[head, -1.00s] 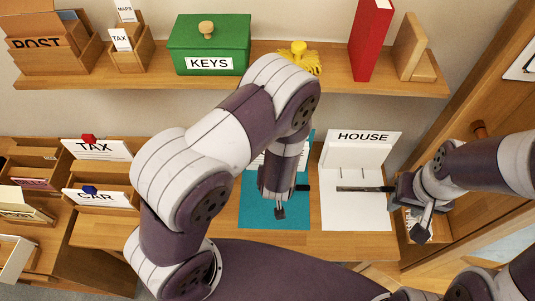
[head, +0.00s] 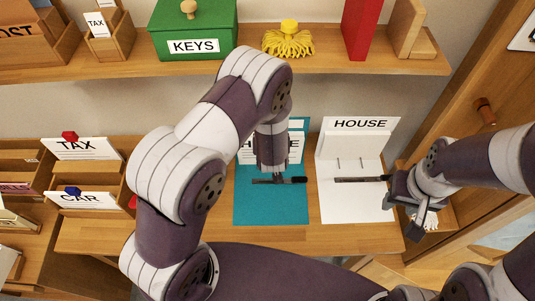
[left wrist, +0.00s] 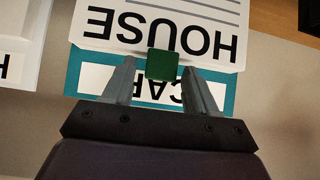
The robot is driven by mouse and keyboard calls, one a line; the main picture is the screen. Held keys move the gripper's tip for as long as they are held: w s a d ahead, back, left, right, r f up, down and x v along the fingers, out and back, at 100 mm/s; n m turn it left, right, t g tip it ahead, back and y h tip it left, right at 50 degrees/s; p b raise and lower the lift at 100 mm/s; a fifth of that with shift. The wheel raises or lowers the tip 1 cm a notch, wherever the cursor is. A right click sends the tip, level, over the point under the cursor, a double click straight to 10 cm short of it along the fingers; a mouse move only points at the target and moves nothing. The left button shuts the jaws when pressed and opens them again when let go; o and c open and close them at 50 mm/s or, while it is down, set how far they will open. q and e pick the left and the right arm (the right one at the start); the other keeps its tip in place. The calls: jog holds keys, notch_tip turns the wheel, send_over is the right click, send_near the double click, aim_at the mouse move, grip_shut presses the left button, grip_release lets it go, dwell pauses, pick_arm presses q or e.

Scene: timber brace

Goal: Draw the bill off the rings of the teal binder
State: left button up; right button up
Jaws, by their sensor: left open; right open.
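The teal binder (head: 270,207) lies open on the desk, its back panel upright. A white bill (head: 290,150) marked HOUSE stands against that panel, partly hidden by my left arm. The left wrist view shows the bill (left wrist: 215,25) upside down, over the binder's CAR label (left wrist: 155,88). A green tab (left wrist: 162,65) at the bill's edge lies between the open fingers of my left gripper (left wrist: 160,76). Whether they touch it I cannot tell. My right gripper (head: 407,207) is open and empty at the right edge of the white binder. The teal binder's rings are hidden.
The white HOUSE binder (head: 355,205) stands open on the right, with two bare rings and a dark bar. TAX (head: 85,149) and CAR (head: 82,200) trays are at left. A shelf above holds a green KEYS box (head: 195,30), yellow duster (head: 288,40) and red book (head: 358,30).

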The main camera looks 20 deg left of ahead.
pick_arm(q)
jog(key=shift+a, duration=0.1)
grip_shut()
jog(key=shift+r, duration=0.1)
jog(key=shift+s+d+p, duration=0.25)
jog(key=shift+s+p, duration=0.1)
jog(key=shift+s, duration=0.3)
dwell(0.9)
